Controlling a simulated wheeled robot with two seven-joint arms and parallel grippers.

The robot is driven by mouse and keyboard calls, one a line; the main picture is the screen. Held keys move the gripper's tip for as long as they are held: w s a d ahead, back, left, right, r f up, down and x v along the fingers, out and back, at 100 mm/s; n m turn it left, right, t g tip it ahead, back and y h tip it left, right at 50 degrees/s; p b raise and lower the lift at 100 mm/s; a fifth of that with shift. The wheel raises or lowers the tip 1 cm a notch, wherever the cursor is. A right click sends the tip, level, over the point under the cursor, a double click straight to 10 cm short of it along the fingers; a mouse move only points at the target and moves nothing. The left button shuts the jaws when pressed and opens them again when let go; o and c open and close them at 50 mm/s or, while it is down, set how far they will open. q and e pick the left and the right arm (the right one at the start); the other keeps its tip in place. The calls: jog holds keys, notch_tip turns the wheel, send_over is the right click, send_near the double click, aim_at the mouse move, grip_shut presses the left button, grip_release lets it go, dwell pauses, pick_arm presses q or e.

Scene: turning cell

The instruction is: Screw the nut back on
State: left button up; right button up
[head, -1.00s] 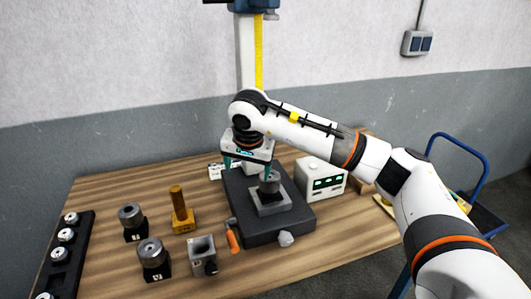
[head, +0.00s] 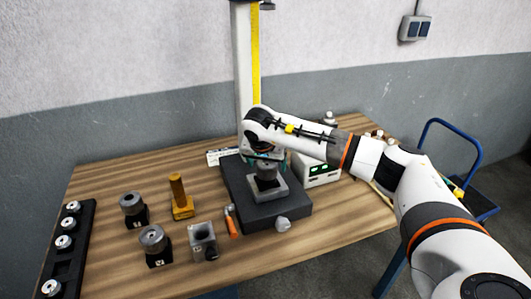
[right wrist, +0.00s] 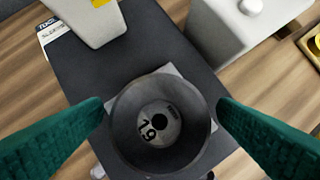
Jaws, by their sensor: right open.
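A dark grey round part (head: 266,173) stands upright in a light grey square block (head: 267,189) on a black base. In the right wrist view the part is a dark ring (right wrist: 125,133) around a pale disc (right wrist: 158,124) marked 19 with a central hole. I cannot tell whether this ring is the nut or a holder's body. My right gripper (head: 268,160) is above the part. In its own view the right gripper (right wrist: 161,106) is open, its teal fingers on either side of the ring, apart from it. My left gripper is not in view.
The black base (head: 233,180) carries an upright column (head: 243,70) behind the part. An orange-handled tool (head: 232,226), a yellow stand (head: 181,200), dark round parts (head: 132,204) and a black rack (head: 85,235) lie left. A white box (head: 320,172) stands right.

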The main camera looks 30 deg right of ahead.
jog(key=shift+w+d+f, duration=0.1)
jog(key=shift+f, duration=0.3)
jog(key=shift+c, duration=0.3)
jog(key=c, duration=1.1)
jog(key=m+g, duration=0.1)
jog(key=m, duration=0.2)
jog(key=shift+r+h, duration=0.1)
jog(key=shift+h, duration=0.3)
jog(key=m+g, duration=0.1)
jog(key=m, duration=0.2)
jog(key=shift+m+g+p, duration=0.3)
jog(key=shift+m+p, duration=0.05)
jog(key=shift+m, duration=0.05)
jog(key=shift+m+g, duration=0.4)
jog(key=shift+m, duration=0.8)
